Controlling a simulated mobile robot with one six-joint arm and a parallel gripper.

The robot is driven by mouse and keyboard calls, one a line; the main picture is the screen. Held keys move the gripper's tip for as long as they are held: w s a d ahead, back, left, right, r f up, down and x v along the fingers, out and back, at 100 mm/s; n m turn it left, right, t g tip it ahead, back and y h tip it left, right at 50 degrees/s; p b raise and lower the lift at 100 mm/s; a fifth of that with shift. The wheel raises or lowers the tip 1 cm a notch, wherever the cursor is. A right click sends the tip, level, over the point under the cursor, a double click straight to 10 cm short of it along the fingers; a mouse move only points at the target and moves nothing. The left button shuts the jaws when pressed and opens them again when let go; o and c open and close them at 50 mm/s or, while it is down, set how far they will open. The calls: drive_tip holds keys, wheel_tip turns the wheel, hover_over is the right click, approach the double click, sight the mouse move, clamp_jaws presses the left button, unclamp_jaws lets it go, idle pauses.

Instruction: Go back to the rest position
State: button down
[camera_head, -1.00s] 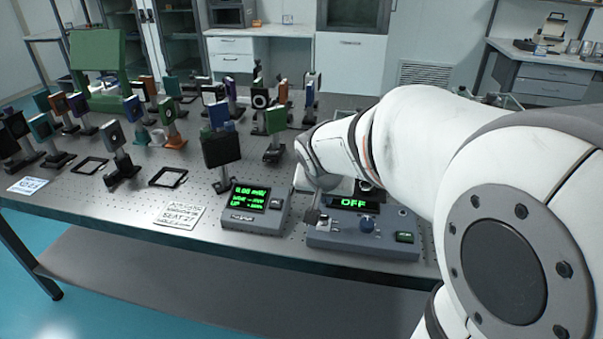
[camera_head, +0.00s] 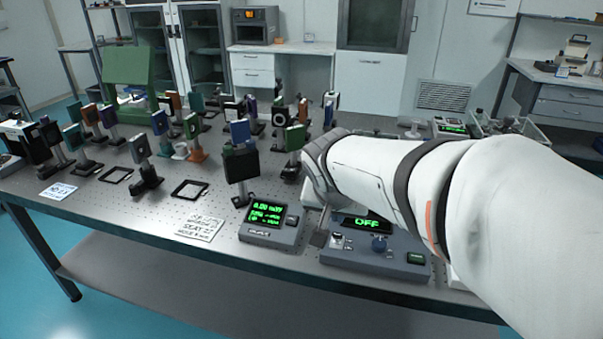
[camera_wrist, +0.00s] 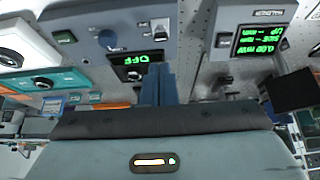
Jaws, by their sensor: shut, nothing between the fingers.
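My arm reaches in from the right in the head view and passes over the box reading OFF (camera_head: 367,250). My gripper (camera_wrist: 158,82) shows in the wrist view with its two fingers together, shut and empty. The wrist view is upside down, and the OFF display (camera_wrist: 138,64) lies just beyond the fingertips. The power meter (camera_head: 270,222) with green digits stands left of the OFF box, and it also shows in the wrist view (camera_wrist: 250,45). In the head view my arm hides most of the gripper and part of the OFF box.
Several mounted optics (camera_head: 145,168) crowd the left and middle of the perforated table (camera_head: 120,218). A black mount (camera_head: 241,168) stands behind the meter. A paper label (camera_head: 199,228) and black frames (camera_head: 189,189) lie flat. A green housing (camera_head: 138,68) stands at the back left.

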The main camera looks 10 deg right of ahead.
drive_tip(key=shift+s+a+r, duration=0.3)
drive_tip(key=shift+s+r, duration=0.1)
drive_tip(key=shift+s, duration=0.05)
drive_tip(key=s+a+f+n+g+y+p, duration=0.1)
drive_tip(key=s+n+p, duration=0.4)
drive_tip(key=s, duration=0.6)
drive_tip(key=shift+a+n+g+y, duration=0.5)
drive_tip(key=shift+a+g+y, duration=0.3)
drive_tip(key=shift+a, duration=0.4)
